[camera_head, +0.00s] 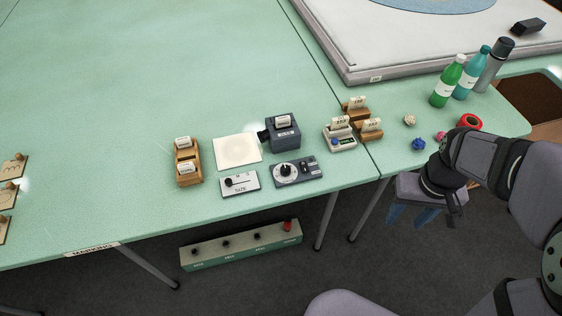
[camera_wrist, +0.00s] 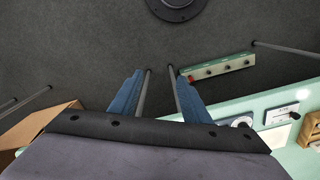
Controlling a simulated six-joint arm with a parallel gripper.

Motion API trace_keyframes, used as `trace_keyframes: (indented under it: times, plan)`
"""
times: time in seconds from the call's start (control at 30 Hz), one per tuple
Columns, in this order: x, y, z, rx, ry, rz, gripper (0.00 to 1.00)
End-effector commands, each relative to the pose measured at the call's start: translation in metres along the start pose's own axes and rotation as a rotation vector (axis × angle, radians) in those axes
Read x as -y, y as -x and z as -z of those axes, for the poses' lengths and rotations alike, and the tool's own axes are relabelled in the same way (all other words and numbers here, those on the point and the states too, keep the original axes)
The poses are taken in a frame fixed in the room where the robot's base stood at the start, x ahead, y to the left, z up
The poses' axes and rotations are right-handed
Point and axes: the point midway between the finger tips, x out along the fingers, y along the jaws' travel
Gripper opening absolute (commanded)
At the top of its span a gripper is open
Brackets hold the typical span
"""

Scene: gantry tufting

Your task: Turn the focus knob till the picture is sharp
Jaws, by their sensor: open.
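A dark grey panel (camera_head: 308,168) lies near the table's front edge, with a black focus knob (camera_head: 286,170) on a pale round dial. Behind it stands a dark blue-grey projector box (camera_head: 284,134) with its lens facing left. On a white sheet (camera_head: 237,151) to its left is only a faint, blurred round patch. My gripper (camera_head: 411,216) is open and empty, off the front edge of the table, to the right of the knob and over the floor. Its blue fingers also show in the wrist view, where the dial (camera_wrist: 240,122) is partly hidden at the right.
A white slider panel (camera_head: 240,183) lies left of the knob panel. A wooden card holder (camera_head: 187,162) is further left. A small scale (camera_head: 340,137) and wooden blocks stand to the right, with bottles (camera_head: 448,80) behind. A long control box (camera_head: 241,246) is below the table edge.

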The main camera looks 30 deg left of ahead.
Motion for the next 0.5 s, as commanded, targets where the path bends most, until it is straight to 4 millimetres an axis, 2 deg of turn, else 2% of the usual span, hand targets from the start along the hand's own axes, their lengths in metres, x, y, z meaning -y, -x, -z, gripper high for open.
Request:
trace_keyframes:
  times: [0.03, 0.2, 0.27, 0.4, 0.5]
  plan:
    - [0.015, 0.001, 0.024, 0.002, 0.085, 0.001, 0.43]
    - [0.073, 0.003, 0.090, 0.004, 0.354, 0.001, 0.43]
    - [0.097, 0.001, 0.110, 0.004, 0.448, 0.001, 0.43]
    - [0.162, -0.005, 0.144, 0.004, 0.665, 0.001, 0.43]
    - [0.206, -0.012, 0.159, 0.004, 0.802, 0.001, 0.43]
